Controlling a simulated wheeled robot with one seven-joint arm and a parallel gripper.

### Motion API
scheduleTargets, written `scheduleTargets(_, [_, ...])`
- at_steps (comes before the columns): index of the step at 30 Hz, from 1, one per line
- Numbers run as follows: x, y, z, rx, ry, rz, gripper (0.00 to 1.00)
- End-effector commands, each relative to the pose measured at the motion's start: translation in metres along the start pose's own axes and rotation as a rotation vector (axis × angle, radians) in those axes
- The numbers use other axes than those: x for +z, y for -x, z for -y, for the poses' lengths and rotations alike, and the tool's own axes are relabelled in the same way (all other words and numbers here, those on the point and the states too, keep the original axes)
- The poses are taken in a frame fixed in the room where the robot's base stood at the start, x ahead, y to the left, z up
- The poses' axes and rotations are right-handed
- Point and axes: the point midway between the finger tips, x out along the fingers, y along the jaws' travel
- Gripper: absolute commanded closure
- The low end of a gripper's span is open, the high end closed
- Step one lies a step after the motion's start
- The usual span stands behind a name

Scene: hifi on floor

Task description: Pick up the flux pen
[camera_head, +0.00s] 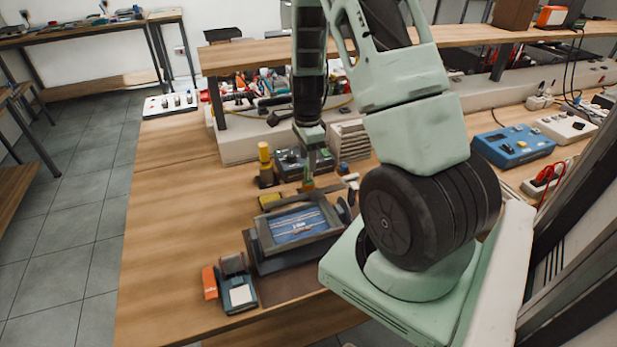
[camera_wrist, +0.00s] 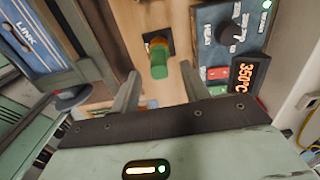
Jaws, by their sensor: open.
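A small upright green and orange cylinder, which looks like the flux pen (camera_wrist: 159,66), stands in a dark square holder (camera_wrist: 152,35) in the wrist view. In the wrist view my gripper (camera_wrist: 160,82) is open, with one finger on each side of the pen's line. The pen lies between and a little beyond the fingertips, with a clear gap to each. I see no contact.
A soldering station (camera_wrist: 228,45) with a 350°C display is close to the right finger. The bench's left side (camera_head: 165,240) is clear.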

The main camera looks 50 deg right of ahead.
Motion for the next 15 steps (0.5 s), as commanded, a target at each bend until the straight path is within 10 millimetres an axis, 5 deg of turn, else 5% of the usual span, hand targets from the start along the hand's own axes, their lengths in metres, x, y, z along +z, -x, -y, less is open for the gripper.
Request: scheduleTargets(15, [-0.002,-0.051,-0.002,0.001,0.001,0.001,0.54])
